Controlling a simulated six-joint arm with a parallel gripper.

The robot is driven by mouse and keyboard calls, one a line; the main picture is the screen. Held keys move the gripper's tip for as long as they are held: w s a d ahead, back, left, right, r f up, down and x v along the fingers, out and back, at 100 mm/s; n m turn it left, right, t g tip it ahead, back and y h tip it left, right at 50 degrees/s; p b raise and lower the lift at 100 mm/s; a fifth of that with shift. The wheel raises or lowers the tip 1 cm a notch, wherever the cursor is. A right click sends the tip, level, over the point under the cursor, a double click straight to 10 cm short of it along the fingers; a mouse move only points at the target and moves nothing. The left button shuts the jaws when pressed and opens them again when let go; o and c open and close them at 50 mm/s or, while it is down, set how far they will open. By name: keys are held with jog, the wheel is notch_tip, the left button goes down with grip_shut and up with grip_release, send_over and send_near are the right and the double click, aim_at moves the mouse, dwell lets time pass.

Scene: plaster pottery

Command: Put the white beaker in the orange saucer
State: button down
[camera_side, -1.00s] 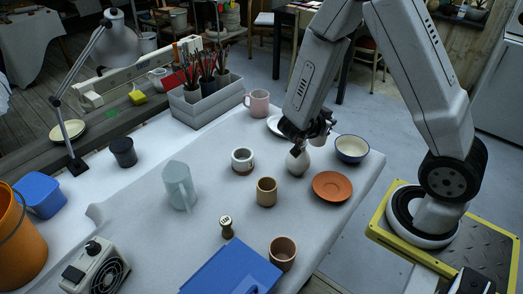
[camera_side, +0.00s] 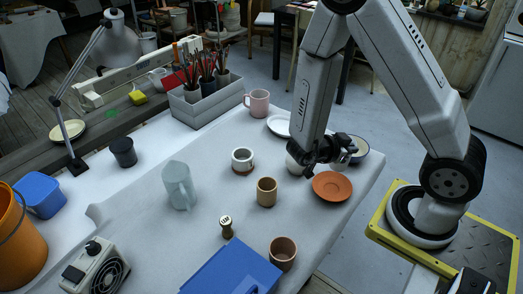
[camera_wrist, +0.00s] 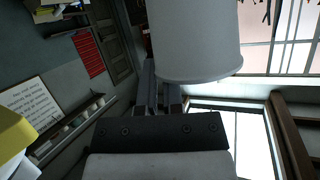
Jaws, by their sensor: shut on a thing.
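The white beaker (camera_side: 293,163) stands on the pale tabletop, partly hidden behind my gripper (camera_side: 310,158) in the side view. In the wrist view the white beaker (camera_wrist: 197,40) fills the top middle, between and beyond the fingers of my gripper (camera_wrist: 160,92). My gripper is shut on it. The side view does not show clearly whether its base touches the table. The orange saucer (camera_side: 332,187) lies flat and empty on the table, just right of and nearer the camera than my gripper.
A blue-rimmed bowl (camera_side: 361,152) sits behind my gripper, partly hidden. A tan cup (camera_side: 266,192) and a white-and-brown mug (camera_side: 242,161) stand to the left. A white plate (camera_side: 279,125) lies behind. The brown cup (camera_side: 283,252) stands nearer the camera.

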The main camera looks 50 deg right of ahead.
jog(key=shift+f, duration=1.1)
jog(key=shift+f, duration=0.15)
jog(key=shift+f, duration=2.1)
jog(key=shift+f, duration=1.75)
jog(key=c, duration=0.8)
grip_release()
jog(key=shift+o, duration=0.2)
